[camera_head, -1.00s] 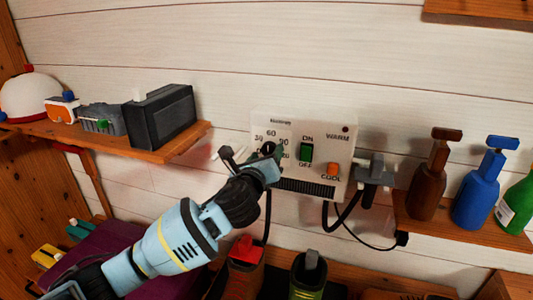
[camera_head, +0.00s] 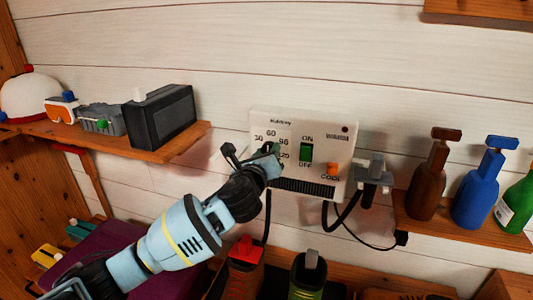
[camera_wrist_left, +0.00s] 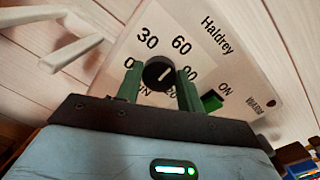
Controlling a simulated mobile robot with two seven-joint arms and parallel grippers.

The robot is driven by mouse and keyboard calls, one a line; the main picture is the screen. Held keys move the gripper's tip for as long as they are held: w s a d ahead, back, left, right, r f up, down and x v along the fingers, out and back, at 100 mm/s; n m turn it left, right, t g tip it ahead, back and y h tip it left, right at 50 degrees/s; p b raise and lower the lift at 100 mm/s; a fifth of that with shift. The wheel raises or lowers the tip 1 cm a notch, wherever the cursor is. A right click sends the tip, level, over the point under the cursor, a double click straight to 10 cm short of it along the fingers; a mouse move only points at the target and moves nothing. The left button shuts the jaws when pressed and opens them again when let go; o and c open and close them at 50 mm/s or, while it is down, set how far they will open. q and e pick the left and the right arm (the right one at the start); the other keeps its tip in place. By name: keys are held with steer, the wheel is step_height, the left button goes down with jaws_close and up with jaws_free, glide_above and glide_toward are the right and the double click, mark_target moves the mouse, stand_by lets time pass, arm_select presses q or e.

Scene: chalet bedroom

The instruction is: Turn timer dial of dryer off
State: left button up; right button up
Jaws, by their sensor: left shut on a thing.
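The dryer (camera_head: 325,125) is a pale box mounted on the plank wall, with a timer dial at its left, a green on/off switch (camera_head: 306,151) and an orange cool button (camera_head: 333,169). The black round timer dial (camera_wrist_left: 158,73) shows in the left wrist view. Its white mark points up and right, between the 60 and 90 labels. My left gripper (camera_head: 266,154) is at the dial, and its two green fingers (camera_wrist_left: 160,86) are shut on the dial's sides. In the head view the gripper hides much of the dial. My right gripper is not in view.
A wooden shelf (camera_head: 180,143) at left holds a black box (camera_head: 165,115), goggles (camera_head: 62,107) and a white helmet (camera_head: 32,95). A right shelf (camera_head: 450,229) holds brown, blue and green bottles. A grey part (camera_head: 375,172) juts from the dryer's right side, with cables below.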

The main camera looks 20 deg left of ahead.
arm_select(q)
steer(key=shift+a+f+n+h, duration=0.1)
steer(key=shift+n+h, duration=0.25)
steer(key=shift+n, duration=5.4)
steer(key=shift+f+n+h, duration=0.1)
steer(key=shift+n+h, duration=0.25)
steer(key=shift+n, duration=5.4)
steer(key=o, duration=1)
